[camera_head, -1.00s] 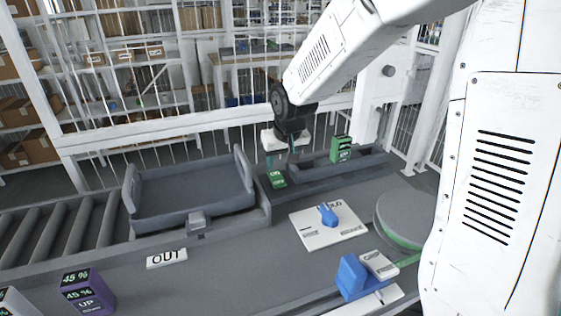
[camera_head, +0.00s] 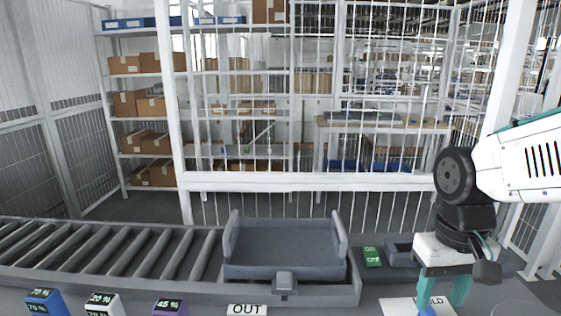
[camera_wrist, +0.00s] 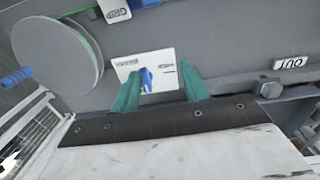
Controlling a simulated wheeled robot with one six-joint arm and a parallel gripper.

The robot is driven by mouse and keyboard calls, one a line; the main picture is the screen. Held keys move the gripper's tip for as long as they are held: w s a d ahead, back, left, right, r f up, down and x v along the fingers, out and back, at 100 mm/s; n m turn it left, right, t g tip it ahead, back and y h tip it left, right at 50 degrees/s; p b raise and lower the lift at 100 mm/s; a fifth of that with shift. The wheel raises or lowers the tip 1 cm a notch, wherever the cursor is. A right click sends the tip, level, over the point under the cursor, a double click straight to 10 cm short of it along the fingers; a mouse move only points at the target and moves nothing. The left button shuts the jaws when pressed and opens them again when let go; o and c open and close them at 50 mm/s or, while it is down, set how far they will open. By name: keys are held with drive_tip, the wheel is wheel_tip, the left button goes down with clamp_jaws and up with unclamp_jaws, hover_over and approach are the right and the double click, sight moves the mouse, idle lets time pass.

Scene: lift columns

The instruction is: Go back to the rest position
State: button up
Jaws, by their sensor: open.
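My gripper (camera_head: 446,292) is at the right of the head view, pointing down with its teal fingers apart and nothing between them. It is above a white plate (camera_head: 396,304) with a blue lever (camera_head: 427,311), partly hidden by the fingers. In the wrist view the open fingers (camera_wrist: 157,82) frame the same white plate (camera_wrist: 160,62) and its blue lever (camera_wrist: 147,80). The fingers appear apart from the lever, though the exact height is hard to tell.
A grey tray (camera_head: 283,270) sits left of my gripper beside a roller conveyor (camera_head: 110,252). A green block (camera_head: 371,256) lies near the tray. An OUT label (camera_head: 247,310) and several colored blocks line the front edge. A round grey disc (camera_wrist: 55,55) shows in the wrist view. Mesh fencing stands behind.

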drive_tip(key=s+r+t, duration=0.1)
drive_tip(key=s+r, duration=0.3)
drive_tip(key=s, duration=0.5)
drive_tip(key=shift+d+r+t, duration=0.15)
drive_tip(key=shift+d+t, duration=0.05)
drive_tip(key=shift+t, duration=0.2)
